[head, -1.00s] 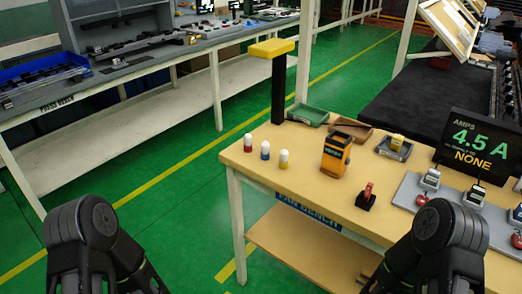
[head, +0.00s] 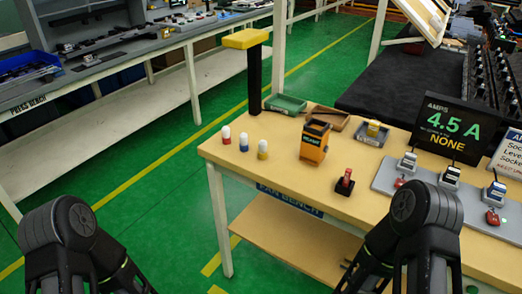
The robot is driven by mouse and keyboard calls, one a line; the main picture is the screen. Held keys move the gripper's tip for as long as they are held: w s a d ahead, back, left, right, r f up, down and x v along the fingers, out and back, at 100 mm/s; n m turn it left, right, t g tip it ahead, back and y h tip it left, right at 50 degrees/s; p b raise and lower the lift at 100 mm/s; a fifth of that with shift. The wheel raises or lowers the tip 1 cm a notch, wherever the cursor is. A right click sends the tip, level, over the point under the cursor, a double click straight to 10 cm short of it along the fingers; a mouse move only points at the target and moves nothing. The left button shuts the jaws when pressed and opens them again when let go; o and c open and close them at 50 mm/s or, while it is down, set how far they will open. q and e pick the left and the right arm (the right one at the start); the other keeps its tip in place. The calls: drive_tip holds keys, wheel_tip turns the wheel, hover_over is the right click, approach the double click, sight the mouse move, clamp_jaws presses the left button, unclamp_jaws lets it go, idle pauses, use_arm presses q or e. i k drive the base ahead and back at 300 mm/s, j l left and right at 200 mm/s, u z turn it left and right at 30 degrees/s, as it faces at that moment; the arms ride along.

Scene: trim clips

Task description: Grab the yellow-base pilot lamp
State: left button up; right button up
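The yellow-base pilot lamp (head: 262,149) stands upright on the left part of the tan bench, with a white dome above a yellow base. It is the nearest of three lamps in a slanted row. The blue-base lamp (head: 244,142) and the red-base lamp (head: 226,135) stand beside it, farther left. Only black links of my two arms show at the bottom left and bottom right, well short of the lamps. Neither gripper's fingers can be seen.
On the tan bench (head: 285,182) are an orange meter (head: 314,141), a red-handled switch (head: 345,182), a green tray (head: 285,104), a brown tray (head: 329,118) and a display (head: 443,129). A black post with a yellow top (head: 245,39) rises behind the lamps. Green floor lies left of the bench.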

sight(263, 145)
drive_tip(key=i+j, duration=0.25)
drive_tip(key=j, duration=0.15)
drive_tip(key=i+j, duration=0.2)
drive_tip(key=j, duration=0.2)
drive_tip(key=i+j, duration=0.25)
drive_tip(key=j, duration=0.15)
drive_tip(key=z, duration=1.9)
